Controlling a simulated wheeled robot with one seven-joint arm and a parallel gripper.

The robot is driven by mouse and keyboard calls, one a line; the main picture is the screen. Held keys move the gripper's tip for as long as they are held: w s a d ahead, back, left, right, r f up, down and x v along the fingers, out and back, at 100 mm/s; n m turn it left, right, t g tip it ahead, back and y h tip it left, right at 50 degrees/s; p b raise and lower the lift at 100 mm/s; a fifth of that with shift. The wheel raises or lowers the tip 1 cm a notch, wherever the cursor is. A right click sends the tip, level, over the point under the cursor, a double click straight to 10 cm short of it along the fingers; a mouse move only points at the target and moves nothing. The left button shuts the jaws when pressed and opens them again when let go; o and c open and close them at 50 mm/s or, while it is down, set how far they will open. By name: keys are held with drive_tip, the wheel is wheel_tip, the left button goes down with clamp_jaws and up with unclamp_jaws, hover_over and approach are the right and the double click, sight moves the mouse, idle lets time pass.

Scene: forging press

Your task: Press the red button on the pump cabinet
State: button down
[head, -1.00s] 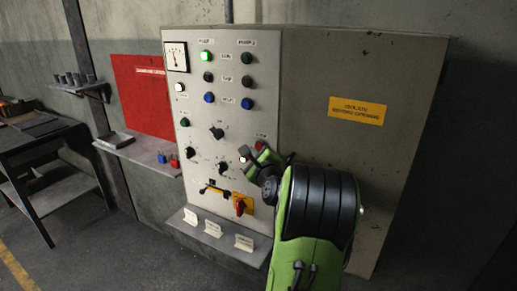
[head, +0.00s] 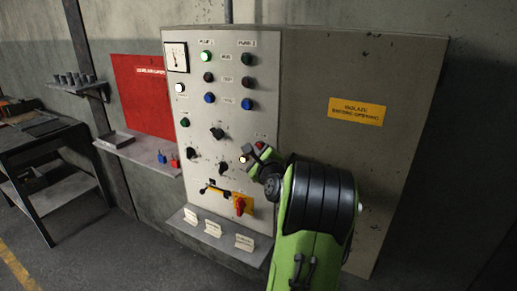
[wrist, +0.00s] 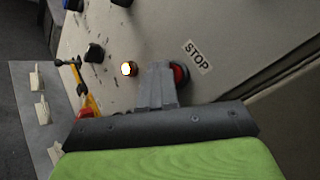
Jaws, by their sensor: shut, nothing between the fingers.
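The pump cabinet (head: 265,60) is a tall grey box with a control panel on its front. Its red button (head: 260,145) sits low on the panel's right side, above my gripper (head: 257,158). In the wrist view the red button (wrist: 181,75) is round, set beside a STOP label (wrist: 198,56), and partly hidden by my fingers. My gripper (wrist: 157,70) is shut and empty, its fingertips close beside the button at the panel. I cannot tell whether they touch it.
A lit white lamp (wrist: 128,69) is just left of the fingers. A red-and-yellow rotary switch (head: 241,206) and a ledge with small cards (head: 212,230) are below. Several knobs and lamps fill the panel. A side shelf (head: 140,152) stands left.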

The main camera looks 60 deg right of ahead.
drive_tip(key=shift+d, duration=0.15)
idle(0.5)
drive_tip(key=shift+s+a, duration=0.1)
drive_tip(key=shift+a, duration=0.7)
drive_tip(key=shift+s+a+b, duration=0.2)
drive_tip(key=shift+a+b, duration=0.35)
drive_tip(key=shift+a, duration=2)
